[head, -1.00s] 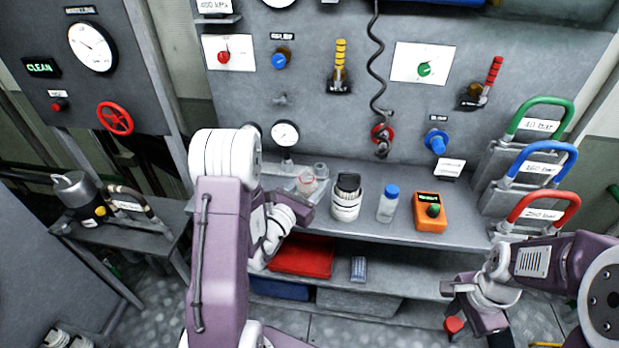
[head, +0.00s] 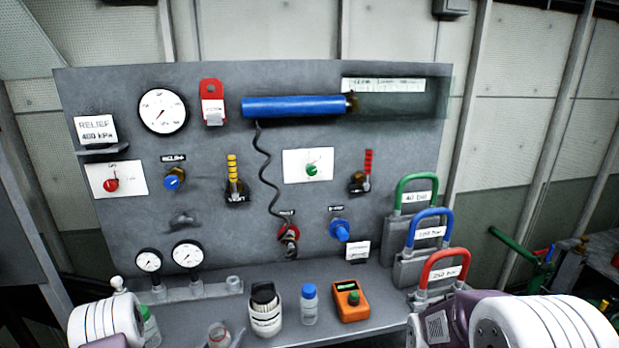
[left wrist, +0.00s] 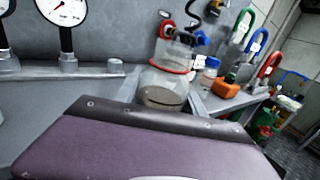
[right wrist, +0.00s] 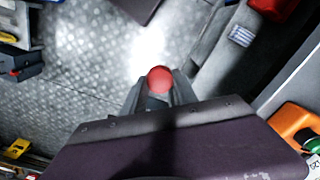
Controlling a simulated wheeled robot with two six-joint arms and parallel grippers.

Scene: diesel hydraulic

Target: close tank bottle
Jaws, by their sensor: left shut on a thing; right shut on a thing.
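A clear bottle (left wrist: 165,85) with a red ring around its neck and greyish contents at its base stands between the fingers of my left gripper (left wrist: 164,103) in the left wrist view. Its top looks uncapped. My right gripper (right wrist: 158,95) is shut on a round red cap (right wrist: 160,79), seen from above over the floor, apart from the bottle.
On the bench stand a white bottle with a dark top (head: 265,312), a blue-capped bottle (head: 309,306) and an orange meter (head: 350,300). A green-capped bottle (head: 150,328) is at left. Red, blue and green handled weights (head: 440,270) stand at right. A gauge panel (head: 220,220) rises behind.

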